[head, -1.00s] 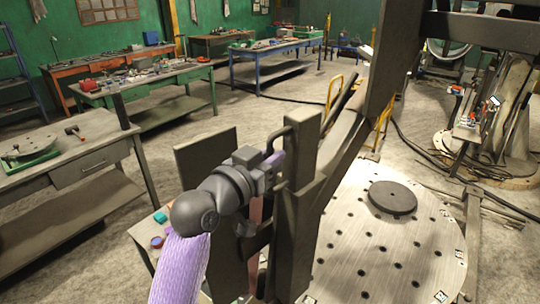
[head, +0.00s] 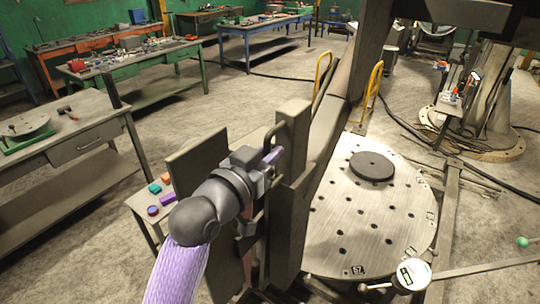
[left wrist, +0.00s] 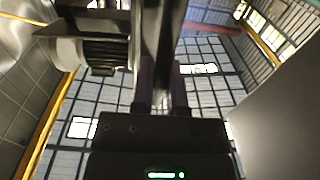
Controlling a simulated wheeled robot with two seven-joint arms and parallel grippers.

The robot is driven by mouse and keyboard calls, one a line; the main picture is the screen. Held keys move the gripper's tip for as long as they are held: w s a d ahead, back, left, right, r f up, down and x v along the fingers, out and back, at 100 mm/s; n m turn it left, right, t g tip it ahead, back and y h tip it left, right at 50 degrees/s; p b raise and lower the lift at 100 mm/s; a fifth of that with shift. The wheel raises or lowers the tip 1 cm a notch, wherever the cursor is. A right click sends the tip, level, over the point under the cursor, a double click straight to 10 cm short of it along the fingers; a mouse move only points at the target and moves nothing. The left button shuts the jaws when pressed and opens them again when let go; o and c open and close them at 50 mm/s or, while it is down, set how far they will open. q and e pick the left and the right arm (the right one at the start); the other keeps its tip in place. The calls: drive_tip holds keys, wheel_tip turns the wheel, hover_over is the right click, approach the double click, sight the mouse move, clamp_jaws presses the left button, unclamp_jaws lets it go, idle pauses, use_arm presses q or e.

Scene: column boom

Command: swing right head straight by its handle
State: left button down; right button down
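The boom's head is a dark grey upright block (head: 292,185) with a flat plate (head: 190,150) on its left. A thin bent bar handle (head: 277,127) stands out near its top. My left gripper (head: 273,156), with purplish fingers, is at this handle, on the left side of the upright. In the left wrist view the two fingers (left wrist: 163,88) stand close on either side of a dark bar (left wrist: 160,35), which looks to be between them. The exact contact is partly hidden. My right gripper is not in view.
A round perforated table (head: 400,215) with a dark disc (head: 372,166) lies right of the head. A white dial (head: 411,274) and a green ball (head: 522,242) are at lower right. A small stand with coloured blocks (head: 154,189) is at left. Workbenches (head: 95,140) stand further back.

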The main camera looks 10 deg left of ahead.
use_arm(q)
drive_tip(key=c, duration=0.9)
unclamp_jaws()
drive_tip(key=shift+s+f, duration=0.1)
drive_tip(key=shift+f, duration=0.05)
drive_tip(key=shift+o, duration=1)
drive_tip(key=shift+s, duration=0.3)
drive_tip(key=shift+w+d, duration=0.1)
drive_tip(key=shift+d, duration=0.05)
drive_tip(key=v, duration=1)
drive_tip(key=shift+p, duration=0.3)
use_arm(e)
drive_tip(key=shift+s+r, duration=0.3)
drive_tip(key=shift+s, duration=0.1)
